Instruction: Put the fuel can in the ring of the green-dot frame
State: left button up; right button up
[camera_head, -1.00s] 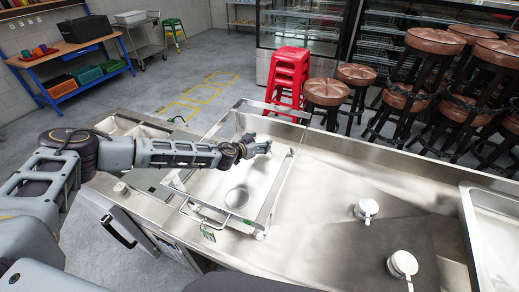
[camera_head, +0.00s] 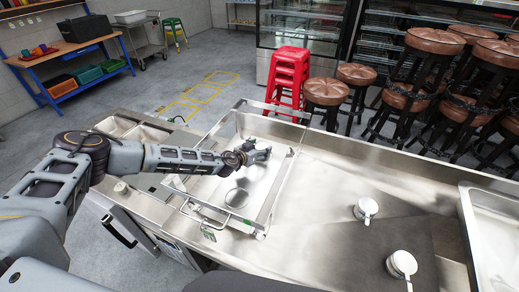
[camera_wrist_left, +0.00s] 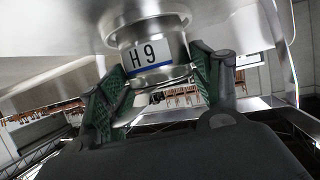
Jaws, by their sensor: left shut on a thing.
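My left gripper (camera_head: 262,155) is over the inside of a metal frame (camera_head: 278,190) on the steel counter. A round ring (camera_head: 237,197) shows in the frame's floor, nearer to me than the gripper. A green tag (camera_head: 208,232) hangs at the frame's front edge. In the left wrist view my left gripper (camera_wrist_left: 160,90) has its green-padded fingers shut on a shiny metal can (camera_wrist_left: 152,58) marked "H 9", which I take as the fuel can. In the head view the can is too small to make out clearly. My right gripper is out of view.
Two round metal pieces with handles, one farther (camera_head: 366,209) and one nearer (camera_head: 402,263), lie on the counter to the right. A steel pan (camera_head: 497,235) is at the right edge. Red stools (camera_head: 288,78) and brown stools (camera_head: 327,92) stand behind the counter. The counter's middle is clear.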

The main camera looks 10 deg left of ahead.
pick_arm(q)
jog(key=shift+f, duration=0.1)
jog(key=o, duration=1.2)
jog(key=shift+s+a+r, duration=0.25)
jog(key=shift+s+r, duration=0.05)
jog(key=shift+s, duration=0.3)
jog(key=shift+b+v, duration=0.6)
jog(key=shift+v, duration=2.45)
jog(key=shift+r, duration=0.1)
